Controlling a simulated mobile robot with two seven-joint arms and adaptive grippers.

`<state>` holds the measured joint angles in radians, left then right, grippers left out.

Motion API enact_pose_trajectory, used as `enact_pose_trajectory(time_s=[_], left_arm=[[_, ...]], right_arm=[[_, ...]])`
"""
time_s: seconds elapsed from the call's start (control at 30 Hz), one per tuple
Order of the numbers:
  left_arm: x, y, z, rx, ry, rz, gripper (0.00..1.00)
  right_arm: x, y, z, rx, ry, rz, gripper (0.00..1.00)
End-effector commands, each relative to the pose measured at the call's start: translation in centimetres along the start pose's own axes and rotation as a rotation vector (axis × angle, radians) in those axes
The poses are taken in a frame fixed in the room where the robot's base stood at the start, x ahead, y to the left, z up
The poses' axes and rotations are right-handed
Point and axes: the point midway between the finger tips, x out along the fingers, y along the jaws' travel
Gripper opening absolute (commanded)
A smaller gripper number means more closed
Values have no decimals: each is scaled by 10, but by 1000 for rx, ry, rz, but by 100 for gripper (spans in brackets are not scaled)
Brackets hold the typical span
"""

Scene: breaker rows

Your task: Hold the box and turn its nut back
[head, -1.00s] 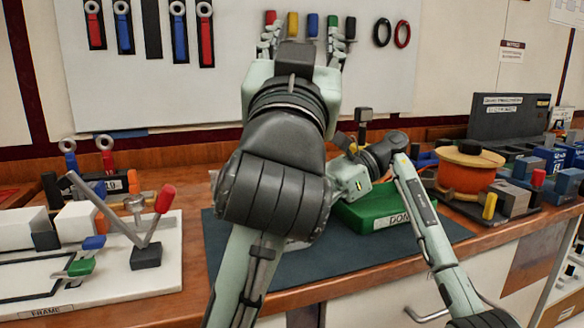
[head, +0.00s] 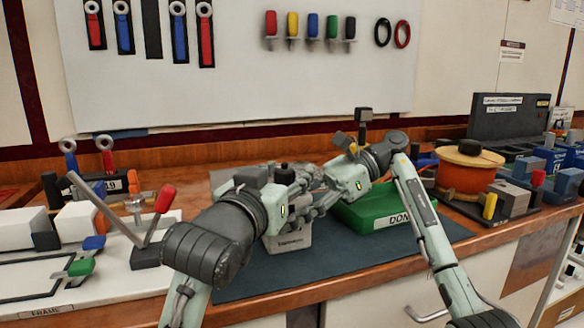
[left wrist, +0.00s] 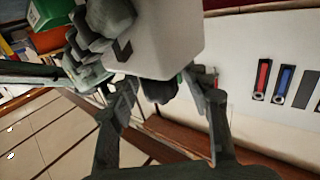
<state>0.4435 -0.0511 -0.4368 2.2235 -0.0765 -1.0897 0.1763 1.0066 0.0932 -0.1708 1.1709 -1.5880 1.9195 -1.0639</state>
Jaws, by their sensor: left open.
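The pale box (head: 290,240) stands on the dark mat, partly hidden behind my arms. In the left wrist view the box (left wrist: 170,35) fills the top centre, with a dark nut (left wrist: 159,90) on its near end. My left gripper (left wrist: 168,95) is open, one finger on each side of the nut with gaps showing. In the head view my left gripper (head: 293,176) is above the box, its fingers largely hidden. My right gripper (left wrist: 103,28) is against the box's left side in the left wrist view; its other finger is hidden, so its grip is unclear.
A green tray (head: 368,212) with a label stands right of the box, close to my right arm. An orange spool (head: 464,176) and blocks are farther right. A white frame board (head: 110,290) with a red-handled lever (head: 160,205) is at left. The mat's front (head: 340,264) is clear.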

Motion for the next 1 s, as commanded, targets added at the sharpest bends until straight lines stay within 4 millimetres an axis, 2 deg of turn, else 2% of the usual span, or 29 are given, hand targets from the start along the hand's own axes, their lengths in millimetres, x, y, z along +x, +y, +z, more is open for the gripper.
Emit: enact_pose_trajectory(time_s=[0.1, 0.2, 0.6, 1.0], left_arm=[[19, 0, 0, 1, 0, 0, 48], [28, 0, -1, 0, 1, 0, 48], [34, 0, 0, 0, 1, 0, 47], [34, 0, 0, 0, 1, -1, 0]], right_arm=[[0, 0, 0, -1, -1, -1, 6], [0, 0, 0, -1, -1, -1, 6], [0, 0, 0, -1, -1, -1, 6], [0, 0, 0, -1, -1, -1, 6]])
